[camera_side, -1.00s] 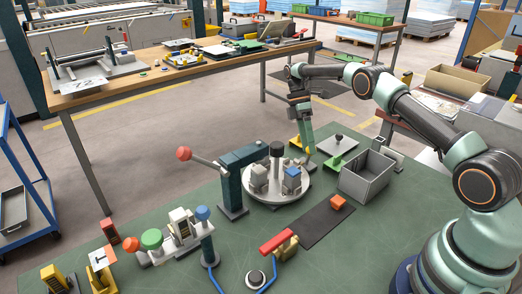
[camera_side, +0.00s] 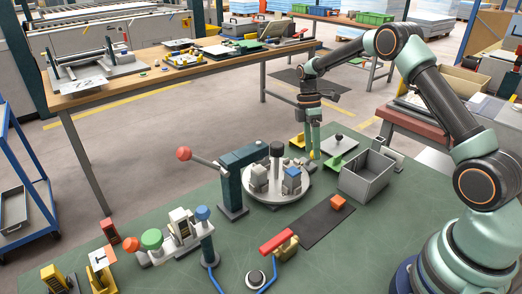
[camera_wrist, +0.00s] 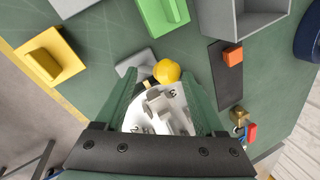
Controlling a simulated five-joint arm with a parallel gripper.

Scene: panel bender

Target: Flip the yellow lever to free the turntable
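The turntable (camera_side: 272,197) is a round pale disc with grey and blue-topped blocks and a dark post on it. It also shows in the wrist view (camera_wrist: 168,108), below and between my fingers. In the side view my gripper largely hides the lever. My gripper (camera_side: 315,150) points down at the far right rim of the turntable. Its fingers (camera_wrist: 171,62) are apart. I cannot tell whether they touch the knob.
A green plate with a knob (camera_wrist: 163,12) and a yellow block (camera_wrist: 50,55) lie nearby. A grey bin (camera_side: 362,182) stands right of the turntable. A teal clamp post (camera_side: 232,190) with a red-ball arm stands to its left. An orange block (camera_side: 337,202) rests on a dark strip.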

